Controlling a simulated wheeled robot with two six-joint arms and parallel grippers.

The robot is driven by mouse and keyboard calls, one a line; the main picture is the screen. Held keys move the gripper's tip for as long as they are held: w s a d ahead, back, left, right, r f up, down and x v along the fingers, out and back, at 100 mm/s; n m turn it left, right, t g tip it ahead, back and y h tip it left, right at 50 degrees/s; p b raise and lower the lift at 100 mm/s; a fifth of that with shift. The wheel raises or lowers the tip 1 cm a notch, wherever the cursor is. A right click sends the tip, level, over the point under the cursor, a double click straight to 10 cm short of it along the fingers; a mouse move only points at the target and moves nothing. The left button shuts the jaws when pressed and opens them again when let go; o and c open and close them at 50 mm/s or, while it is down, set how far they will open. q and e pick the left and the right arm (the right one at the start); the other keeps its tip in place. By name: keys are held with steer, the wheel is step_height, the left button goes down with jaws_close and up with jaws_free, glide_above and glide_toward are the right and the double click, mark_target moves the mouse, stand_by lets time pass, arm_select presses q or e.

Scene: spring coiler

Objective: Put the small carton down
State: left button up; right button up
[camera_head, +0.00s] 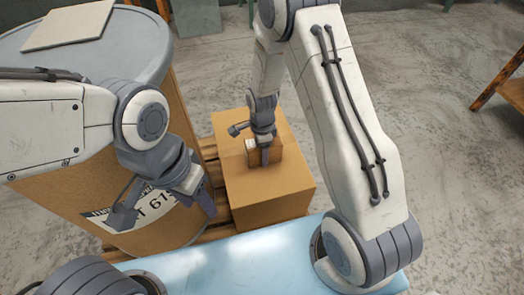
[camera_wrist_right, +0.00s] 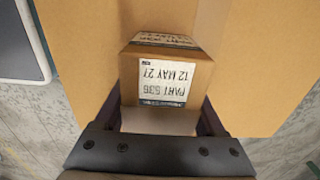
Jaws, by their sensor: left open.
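The small brown carton (camera_head: 276,152) is at the top of a large cardboard box (camera_head: 262,195) in the head view. In the right wrist view the small carton (camera_wrist_right: 165,82) shows a white label reading "PART 536" and "12 MAY 27". My right gripper (camera_head: 259,146) is above the box, with its fingers against both sides of the small carton. Whether the carton's underside touches the box is hidden. My left gripper (camera_head: 163,209) is open and empty, in front of the large drum at the left.
A large brown drum (camera_head: 55,195) with a grey lid and a flat tan panel (camera_head: 70,24) stands at the left. Wooden pallet slats (camera_head: 213,232) show under the box. Grey concrete floor (camera_head: 440,110) is open to the right, with a wooden frame (camera_head: 510,90) at the edge.

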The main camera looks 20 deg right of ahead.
steer(key=o, duration=0.4)
steer(key=shift+r, duration=0.1)
step_height(320, 180, up, 12)
steer(key=p, duration=0.5)
steer(key=s+a+r+n, duration=0.8)
steer(key=s+r+n, duration=0.3)
steer(key=r+n, duration=0.15)
steer(key=s+r+n, duration=0.1)
steer(key=s+n, duration=0.3)
steer(key=s+r+n, duration=0.2)
steer(key=s+n, duration=0.2)
steer(key=s+r+n+y, duration=0.1)
steer(key=s+n, duration=0.3)
steer(key=n, duration=0.1)
steer(key=shift+s+a+r, duration=0.2)
steer(key=shift+s+a, duration=0.05)
steer(key=shift+s, duration=0.15)
